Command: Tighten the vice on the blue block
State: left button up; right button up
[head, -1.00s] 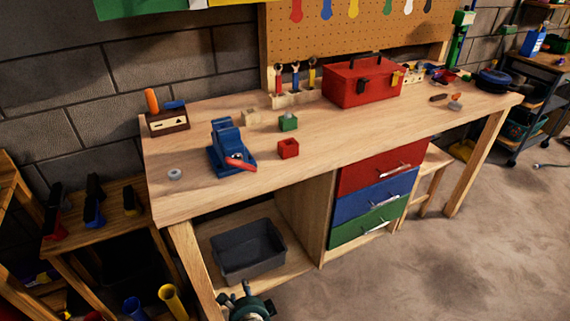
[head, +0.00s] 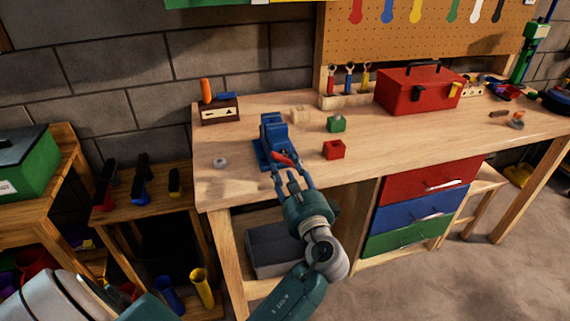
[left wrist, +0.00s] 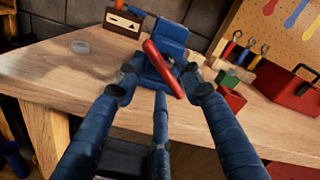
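The blue vice (head: 273,137) stands at the front left of the wooden workbench. It also shows at the top of the left wrist view (left wrist: 168,38). Its red handle bar (left wrist: 165,70) slants across its front. My left gripper (head: 289,178) is at the bench's front edge, just in front of the vice. In the left wrist view the fingers are spread and open, with the handle bar beyond and between the tips; I cannot tell whether they touch it. I cannot make out a separate blue block in the jaws. My right gripper is not in view.
A red cube (head: 334,150) and a green block (head: 336,124) stand right of the vice. A grey ring (head: 219,162) lies left of it. A wooden box (head: 220,112) and a red toolbox (head: 418,88) stand farther back. The bench's right front is clear.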

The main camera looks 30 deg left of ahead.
aim_at(285, 164)
pick_arm(q)
jog(key=shift+x, duration=1.95)
grip_shut()
jog(key=m+p, duration=0.1)
jog(key=p, duration=0.1)
jog(key=m+p, duration=0.2)
jog(key=p, duration=0.1)
jog(key=shift+r, duration=0.3)
jog(key=shift+f+m+p, duration=0.1)
jog(key=shift+m+p, duration=0.2)
jog(key=shift+p, duration=0.2)
jog(key=shift+f+m, duration=0.2)
jog(key=shift+m, duration=0.1)
jog(key=shift+f, duration=0.1)
